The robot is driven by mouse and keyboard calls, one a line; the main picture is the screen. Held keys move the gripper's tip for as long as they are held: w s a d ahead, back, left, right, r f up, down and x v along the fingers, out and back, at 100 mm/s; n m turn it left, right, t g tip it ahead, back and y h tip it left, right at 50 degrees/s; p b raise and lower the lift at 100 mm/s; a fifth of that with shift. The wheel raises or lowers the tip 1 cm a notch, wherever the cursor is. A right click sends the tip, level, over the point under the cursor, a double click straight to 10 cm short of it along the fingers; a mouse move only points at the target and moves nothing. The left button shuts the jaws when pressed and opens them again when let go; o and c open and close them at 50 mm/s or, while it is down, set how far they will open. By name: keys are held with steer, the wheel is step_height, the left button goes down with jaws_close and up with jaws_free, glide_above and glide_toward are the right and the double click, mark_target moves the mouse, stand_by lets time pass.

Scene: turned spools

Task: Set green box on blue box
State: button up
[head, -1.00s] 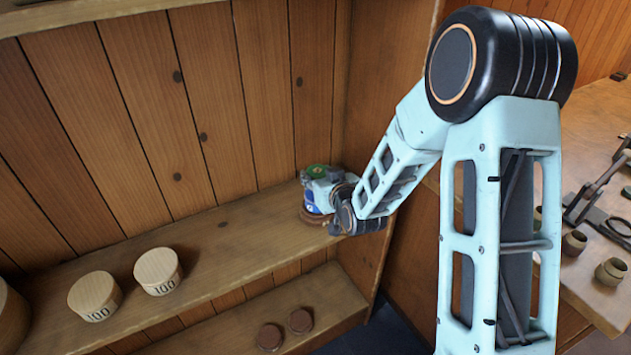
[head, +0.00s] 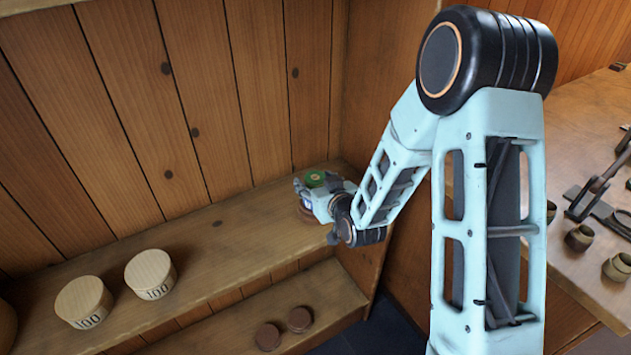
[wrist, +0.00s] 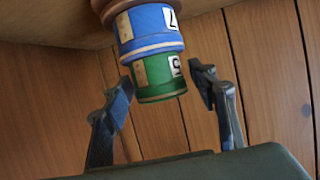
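The green box (wrist: 162,82), round with a white label, sits on the blue box (wrist: 150,35) in the wrist view, which shows them upside down. The two touch and look roughly lined up. The blue box rests on a reddish-brown round piece (wrist: 108,8). In the head view the green box's top (head: 315,179) shows at the shelf's far right end; the blue box is mostly hidden by my gripper (head: 318,190). My gripper (wrist: 163,78) is open, its fingers on either side of the green box, with a clear gap on the right; the left fingertip is very close.
Two pale round boxes marked 100 (head: 83,300) (head: 150,273) stand on the shelf (head: 225,240) to the left. Two dark brown discs (head: 284,328) lie on the lower shelf. The side panel (head: 390,90) is close to my gripper. The shelf between is clear.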

steer(key=shift+r, duration=0.1)
steer(key=shift+r+p, duration=0.2)
steer(key=shift+p, duration=0.2)
steer(key=p+v, duration=0.1)
steer(key=v, duration=0.6)
steer(key=shift+r, duration=0.15)
steer(key=p, duration=1.2)
glide_toward(317, 180)
steer(key=shift+s+d, duration=0.1)
steer(key=shift+s, duration=0.15)
